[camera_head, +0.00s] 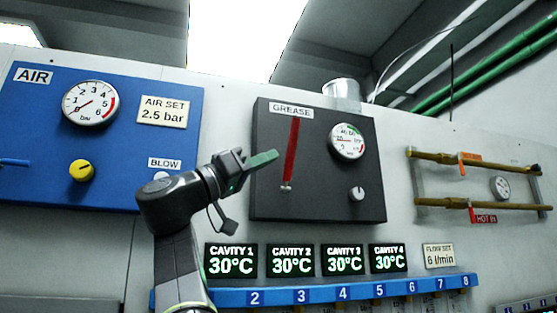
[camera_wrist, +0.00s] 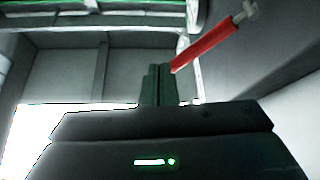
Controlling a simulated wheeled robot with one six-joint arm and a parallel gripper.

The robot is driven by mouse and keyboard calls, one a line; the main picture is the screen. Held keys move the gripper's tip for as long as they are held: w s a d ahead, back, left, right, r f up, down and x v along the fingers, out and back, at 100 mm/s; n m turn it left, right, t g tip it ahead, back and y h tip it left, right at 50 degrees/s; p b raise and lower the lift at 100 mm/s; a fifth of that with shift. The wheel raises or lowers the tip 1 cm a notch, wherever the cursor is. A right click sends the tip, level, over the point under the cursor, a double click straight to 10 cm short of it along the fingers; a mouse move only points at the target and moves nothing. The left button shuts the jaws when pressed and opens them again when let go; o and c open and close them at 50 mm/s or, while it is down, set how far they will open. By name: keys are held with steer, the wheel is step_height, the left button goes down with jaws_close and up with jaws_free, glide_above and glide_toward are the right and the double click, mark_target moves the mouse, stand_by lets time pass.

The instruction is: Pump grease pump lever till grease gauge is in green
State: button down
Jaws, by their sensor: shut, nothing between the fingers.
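The red grease pump lever (camera_head: 292,150) stands nearly upright on the dark grease panel (camera_head: 325,205), its lower end at a small silver pivot. The grease gauge (camera_head: 347,141) is right of it, a round white dial with a green arc near the top. A red needle seems to point left, away from the green, but it is small. My gripper (camera_head: 274,156) is shut and empty, its green fingers just left of the lever in the head view. In the wrist view the shut fingers (camera_wrist: 159,72) show beside one end of the red lever (camera_wrist: 205,47); I cannot tell whether they touch.
A grey knob (camera_head: 357,193) sits below the gauge. The blue air panel (camera_head: 130,150) with its gauge and yellow knob is on the left. Cavity displays (camera_head: 290,260) and a blue numbered manifold (camera_head: 430,286) run below. Brass pipes (camera_head: 475,203) are at the right.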

steer(key=shift+w+v, duration=0.15)
steer(key=shift+v, duration=1)
steer(key=shift+w+v, duration=0.15)
steer(key=shift+v, duration=1)
steer(key=shift+r, duration=0.1)
